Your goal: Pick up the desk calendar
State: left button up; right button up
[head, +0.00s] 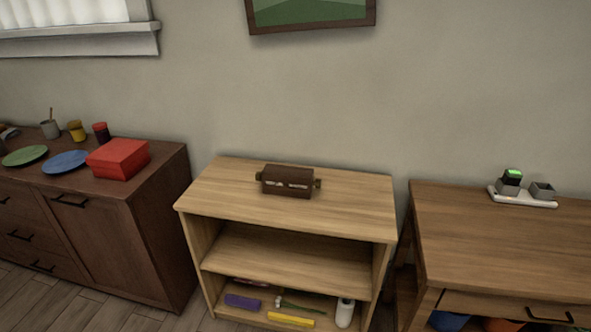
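A small dark brown block-like object with windows of pale markings across its front and a knob at each side, apparently the desk calendar (287,176), stands on top of the light wooden shelf unit (230,197). It is near the middle of the top, towards the back, and nothing touches it. Its markings are too small to read. Neither of my grippers is in view.
The shelf top around the calendar is clear. A purple block (243,302), a yellow bar (290,320) and a white bottle (344,312) are on the bottom shelf. A dark cabinet with a red box (119,158) stands left; a brown desk (500,235) stands right.

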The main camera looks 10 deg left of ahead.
aim_at(286, 175)
jog(key=i+l, duration=0.4)
jog(key=l, duration=0.15)
jog(key=i+l+u, duration=0.1)
jog(key=i+l, duration=0.3)
jog(key=l, duration=0.15)
